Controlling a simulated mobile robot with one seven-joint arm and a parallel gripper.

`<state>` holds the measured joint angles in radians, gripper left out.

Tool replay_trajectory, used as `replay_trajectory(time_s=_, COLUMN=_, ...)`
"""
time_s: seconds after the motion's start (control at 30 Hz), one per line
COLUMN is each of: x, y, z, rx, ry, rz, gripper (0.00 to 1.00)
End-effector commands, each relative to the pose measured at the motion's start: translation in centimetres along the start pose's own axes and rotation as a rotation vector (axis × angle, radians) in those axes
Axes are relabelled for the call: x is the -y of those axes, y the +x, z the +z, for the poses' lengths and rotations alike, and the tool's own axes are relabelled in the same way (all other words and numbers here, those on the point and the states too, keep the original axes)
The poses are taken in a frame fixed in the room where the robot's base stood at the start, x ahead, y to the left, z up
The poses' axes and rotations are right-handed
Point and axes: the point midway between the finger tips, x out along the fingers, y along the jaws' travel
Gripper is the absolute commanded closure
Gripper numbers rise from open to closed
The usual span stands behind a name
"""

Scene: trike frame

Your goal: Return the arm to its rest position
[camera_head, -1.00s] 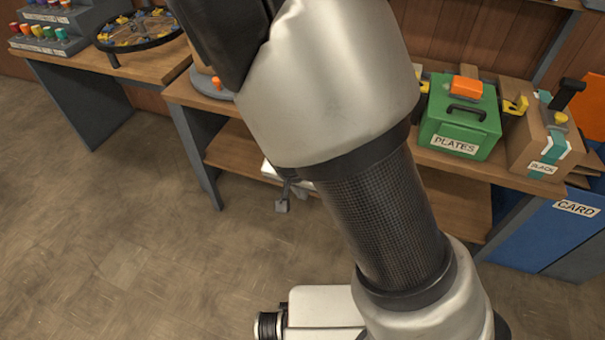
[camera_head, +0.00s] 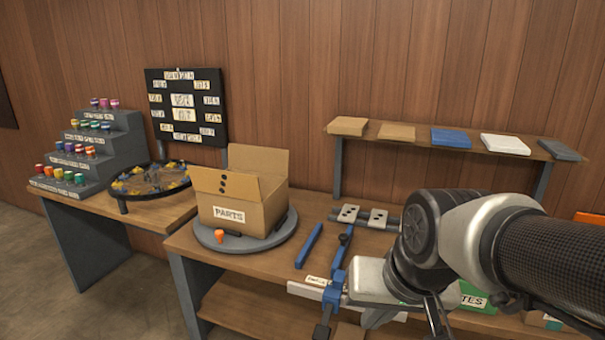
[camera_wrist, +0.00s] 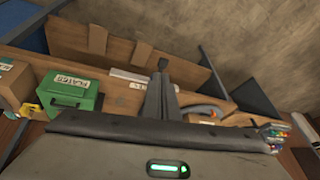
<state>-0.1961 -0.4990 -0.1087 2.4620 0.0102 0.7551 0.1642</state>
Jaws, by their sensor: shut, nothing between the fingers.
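My arm enters the head view from the right edge, bent at a black joint and a pale link in front of the bench. My gripper (camera_wrist: 162,68) shows in the wrist view with its dark fingers together and nothing between them. It points over the bench toward its lower shelf and the floor. In the head view the arm's end is low in the picture, and the fingertips cannot be made out clearly.
The workbench (camera_head: 255,262) carries an open PARTS box (camera_head: 238,205) on a grey turntable (camera_head: 206,240), blue bars and a green PLATES box (camera_wrist: 72,94). A wall shelf (camera_head: 390,135) holds flat pieces. Open floor (camera_wrist: 250,35) lies before the bench.

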Motion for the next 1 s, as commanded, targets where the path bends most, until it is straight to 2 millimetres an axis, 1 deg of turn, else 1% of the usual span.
replay_trajectory(time_s=0.03, x=-0.7, y=-1.3, z=0.3, rx=-0.024, ry=-0.014, rz=0.012, gripper=1.0)
replay_trajectory(time_s=0.1, x=-1.4, y=-2.6, z=0.9, rx=-0.044, ry=-0.039, rz=0.031, gripper=1.0)
replay_trajectory(time_s=0.3, x=-3.2, y=-5.9, z=2.8, rx=-0.091, ry=-0.104, rz=0.101, gripper=1.0)
replay_trajectory(time_s=0.33, x=-2.8, y=-7.3, z=2.0, rx=-0.085, ry=-0.107, rz=0.097, gripper=1.0)
replay_trajectory(time_s=0.8, x=-1.4, y=-16.4, z=-2.1, rx=-0.081, ry=-0.105, rz=0.092, gripper=1.0)
replay_trajectory(time_s=0.9, x=-1.3, y=-17.3, z=-2.4, rx=-0.081, ry=-0.104, rz=0.092, gripper=1.0)
replay_trajectory(time_s=1.0, x=-1.3, y=-17.4, z=-2.5, rx=-0.081, ry=-0.104, rz=0.091, gripper=1.0)
